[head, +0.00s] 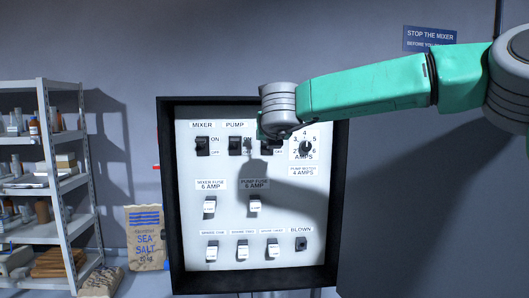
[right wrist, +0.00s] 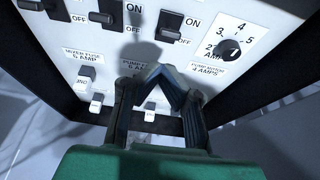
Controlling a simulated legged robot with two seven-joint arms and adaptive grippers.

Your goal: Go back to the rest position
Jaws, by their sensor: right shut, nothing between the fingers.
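The control panel (head: 223,180) is a white plate in a black frame, with switches, fuses and an AMPS dial (head: 305,148); the dial also shows in the right wrist view (right wrist: 229,50). My right arm reaches in from the right across the panel's top right. Its wrist hides part of the third switch and its label. In the right wrist view my right gripper (right wrist: 163,72) is shut and empty, its fingertips meeting in front of the panel below the switches. I cannot tell whether they touch it. My left gripper is not in view.
The mixer switch (head: 203,146), pump switch (head: 235,146), mixer fuse (head: 210,205) and pump fuse (head: 255,205) sit on the panel. Several spare fuses and a slot labelled BLOWN (head: 301,244) lie below. A shelf (head: 48,185) and a sea salt sack (head: 147,240) stand left.

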